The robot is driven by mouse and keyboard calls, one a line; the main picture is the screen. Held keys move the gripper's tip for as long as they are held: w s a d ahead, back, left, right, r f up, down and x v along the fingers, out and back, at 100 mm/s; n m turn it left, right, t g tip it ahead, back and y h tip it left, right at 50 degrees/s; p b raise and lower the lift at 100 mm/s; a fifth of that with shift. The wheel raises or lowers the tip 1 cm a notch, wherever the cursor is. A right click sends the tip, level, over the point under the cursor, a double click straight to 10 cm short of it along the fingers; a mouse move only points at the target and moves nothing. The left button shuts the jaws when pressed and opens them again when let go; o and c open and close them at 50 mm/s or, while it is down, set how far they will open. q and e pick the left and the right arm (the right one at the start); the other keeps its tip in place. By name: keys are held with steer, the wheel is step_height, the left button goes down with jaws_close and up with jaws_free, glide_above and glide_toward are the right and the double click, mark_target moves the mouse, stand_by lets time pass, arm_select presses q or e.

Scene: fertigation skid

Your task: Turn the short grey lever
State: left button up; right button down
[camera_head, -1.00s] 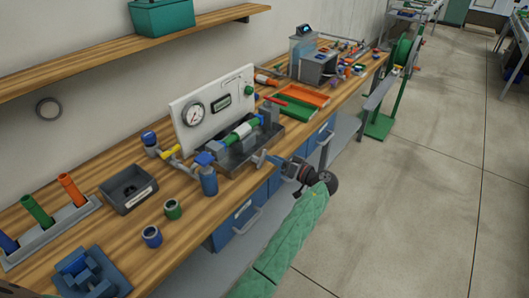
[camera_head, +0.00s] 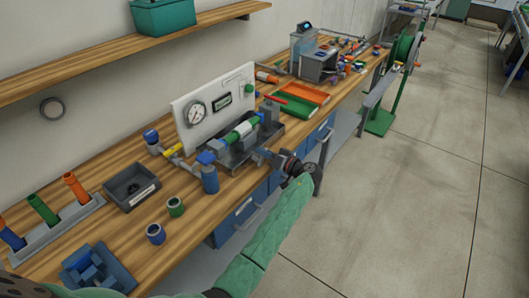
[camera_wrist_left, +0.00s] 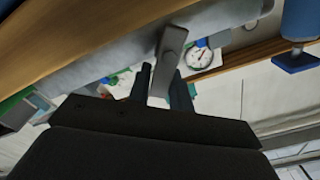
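The short grey lever (camera_wrist_left: 170,50) shows in the left wrist view as a flat grey bar with a rounded end. It stands between the two dark fingers of my left gripper (camera_wrist_left: 162,85). In the head view my left gripper (camera_head: 266,154) is at the front edge of the skid's dark tray, right at the lever, whose shape is hard to make out there. The fingers are apart with the lever between them; whether they press on it cannot be told. My right gripper is not in view.
Green and blue cups (camera_head: 175,206) and a black bin (camera_head: 131,186) are further left.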

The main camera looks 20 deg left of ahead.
arm_select(q)
jaws_close()
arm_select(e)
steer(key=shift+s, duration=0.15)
